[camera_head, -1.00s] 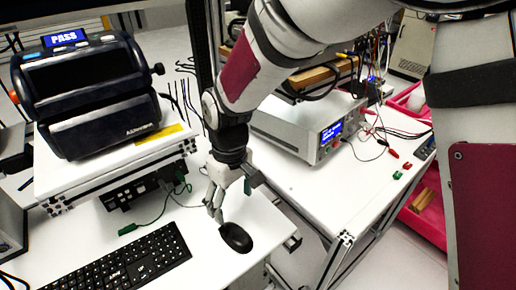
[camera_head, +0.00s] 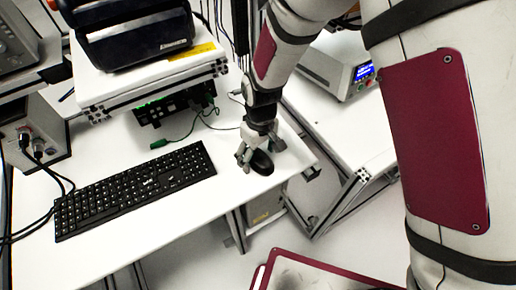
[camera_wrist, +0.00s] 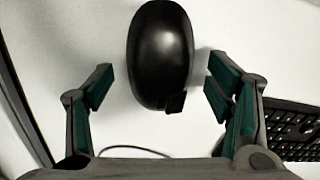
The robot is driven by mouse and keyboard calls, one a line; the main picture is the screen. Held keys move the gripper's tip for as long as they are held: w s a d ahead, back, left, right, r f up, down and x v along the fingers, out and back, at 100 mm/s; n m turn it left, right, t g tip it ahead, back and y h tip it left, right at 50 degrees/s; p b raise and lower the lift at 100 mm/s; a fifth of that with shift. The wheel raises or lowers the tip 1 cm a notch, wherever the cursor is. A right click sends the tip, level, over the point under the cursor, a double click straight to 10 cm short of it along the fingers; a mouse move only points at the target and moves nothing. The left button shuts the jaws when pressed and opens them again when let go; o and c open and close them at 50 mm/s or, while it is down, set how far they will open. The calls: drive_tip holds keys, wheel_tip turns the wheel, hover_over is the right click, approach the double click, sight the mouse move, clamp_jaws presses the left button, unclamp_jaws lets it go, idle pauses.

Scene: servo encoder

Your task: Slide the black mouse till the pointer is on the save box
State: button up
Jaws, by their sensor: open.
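The black mouse (camera_head: 262,163) lies on the white desk near its right edge, to the right of the keyboard. My gripper (camera_head: 252,157) is low over the desk at the mouse and partly covers it. In the wrist view the mouse (camera_wrist: 160,45) lies just ahead of and between my two open fingers (camera_wrist: 158,88), one on each side. A gap shows between each finger and the mouse. No screen, pointer or save box is in view.
A black keyboard (camera_head: 135,187) lies left of the mouse. A green-tipped cable (camera_head: 160,143) lies behind it. A raised white platform (camera_head: 150,70) bears a dark device at the back. The desk's front edge (camera_head: 190,228) is close; bare desk lies between keyboard and mouse.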

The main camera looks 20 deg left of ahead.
sight(286, 153)
drive_tip(key=c, duration=1.3)
drive_tip(key=shift+w+d+b, duration=0.25)
drive_tip(key=shift+w+d, duration=0.65)
drive_tip(key=shift+d, duration=0.3)
drive_tip(key=shift+w+d+b, duration=0.3)
drive_tip(key=shift+w+d, duration=0.65)
drive_tip(key=shift+d, duration=0.3)
drive_tip(key=shift+w+d+b, duration=0.25)
drive_tip(key=shift+w+d, duration=0.65)
drive_tip(key=shift+d, duration=0.3)
drive_tip(key=o, duration=1.3)
drive_tip(key=shift+r, duration=0.1)
